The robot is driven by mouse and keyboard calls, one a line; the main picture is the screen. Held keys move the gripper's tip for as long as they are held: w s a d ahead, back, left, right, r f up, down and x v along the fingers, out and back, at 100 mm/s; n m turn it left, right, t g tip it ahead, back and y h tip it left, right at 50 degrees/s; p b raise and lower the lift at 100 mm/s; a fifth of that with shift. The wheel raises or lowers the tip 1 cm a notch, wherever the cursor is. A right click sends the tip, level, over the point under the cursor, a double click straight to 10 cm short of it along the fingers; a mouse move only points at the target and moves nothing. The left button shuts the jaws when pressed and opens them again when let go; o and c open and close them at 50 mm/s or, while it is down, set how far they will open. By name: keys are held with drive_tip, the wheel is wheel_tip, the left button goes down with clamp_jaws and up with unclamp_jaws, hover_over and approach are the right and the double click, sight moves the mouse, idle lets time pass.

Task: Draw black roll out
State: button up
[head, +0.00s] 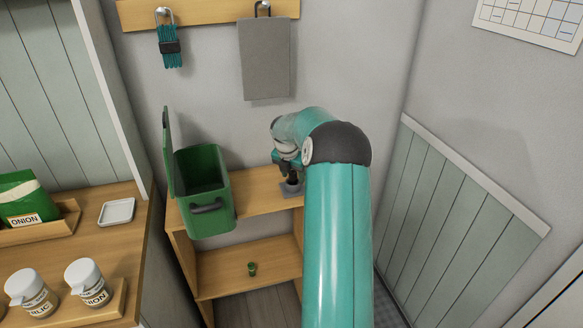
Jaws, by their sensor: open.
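A small black roll (292,179) stands upright in or on a grey holder (290,190) on the upper shelf, right of the green bin. My gripper (289,171) is directly over the roll, pointing down, with its jaws open. The fingertips are small and partly hidden by the gripper's own body, so I cannot tell whether they touch the roll or are around it. My teal arm covers the shelf's right side.
A green bin (207,222) with its lid up stands left on the upper shelf (258,186). A small green roll (252,268) is on the lower shelf (225,275). The left counter (100,248) holds shaker jars, a green bag and a white dish. A grey sheet (264,60) hangs above.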

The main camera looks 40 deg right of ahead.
sight(293, 172)
drive_tip(key=shift+f, duration=0.2)
drive_tip(key=c, duration=1.1)
drive_tip(key=shift+r, duration=3.05)
